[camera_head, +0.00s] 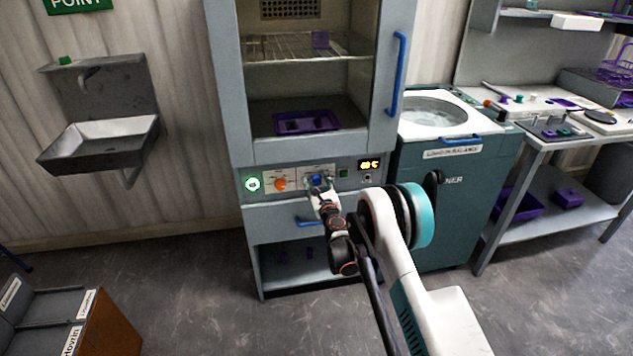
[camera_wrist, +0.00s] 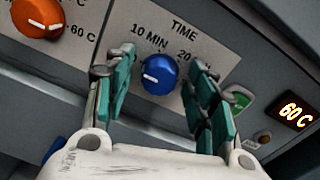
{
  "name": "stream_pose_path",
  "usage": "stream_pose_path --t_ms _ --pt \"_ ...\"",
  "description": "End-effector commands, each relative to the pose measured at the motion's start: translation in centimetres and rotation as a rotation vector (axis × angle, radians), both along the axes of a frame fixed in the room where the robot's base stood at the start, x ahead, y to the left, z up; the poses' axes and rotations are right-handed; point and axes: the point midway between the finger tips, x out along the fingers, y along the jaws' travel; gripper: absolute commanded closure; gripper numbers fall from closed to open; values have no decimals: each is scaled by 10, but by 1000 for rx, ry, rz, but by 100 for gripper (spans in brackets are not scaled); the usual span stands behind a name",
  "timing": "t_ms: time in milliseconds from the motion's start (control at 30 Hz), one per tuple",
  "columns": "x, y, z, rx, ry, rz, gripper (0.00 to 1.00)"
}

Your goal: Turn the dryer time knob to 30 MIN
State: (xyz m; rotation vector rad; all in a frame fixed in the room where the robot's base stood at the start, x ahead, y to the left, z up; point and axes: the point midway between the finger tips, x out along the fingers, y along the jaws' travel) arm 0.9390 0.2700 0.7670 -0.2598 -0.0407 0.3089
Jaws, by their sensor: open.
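The blue time knob (camera_wrist: 159,75) sits on a white plate under the word TIME in the wrist view. Part of a 20 mark shows at upper right; no 30 MIN mark can be made out. My gripper (camera_wrist: 162,88) is open, with one teal finger on each side of the knob and visible gaps between. In the head view the knob (camera_head: 316,181) is partly covered by my gripper (camera_head: 318,186) at the dryer's (camera_head: 238,120) control panel.
An orange temperature knob (camera_wrist: 38,17) is left of the time knob, near a 60 C mark. A green switch (camera_wrist: 239,101) and a lit display reading 60 C (camera_wrist: 293,112) are to the right. A blue drawer handle (camera_head: 306,221) is below the panel. A teal spinner machine (camera_head: 450,205) stands right.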

Motion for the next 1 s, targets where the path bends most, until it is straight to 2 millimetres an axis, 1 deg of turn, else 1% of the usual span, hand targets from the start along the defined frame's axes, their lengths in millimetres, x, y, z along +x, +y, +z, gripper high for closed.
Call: stream_pose_path --t_ms 133,167,200,267,300,333,367,667,867,1000 --pt "0 0 0 0 0 0 49" --pt "0 0 0 0 0 0 53" --pt "0 0 0 0 0 0 63" --pt "0 0 0 0 0 0 76" --pt "0 0 0 0 0 0 85" --pt "0 0 0 0 0 0 92" --pt "0 0 0 0 0 0 93" --pt "0 0 0 19 6 0 93" --pt "0 0 0 97 29 1 93" --pt "0 -1 0 194 57 0 93"
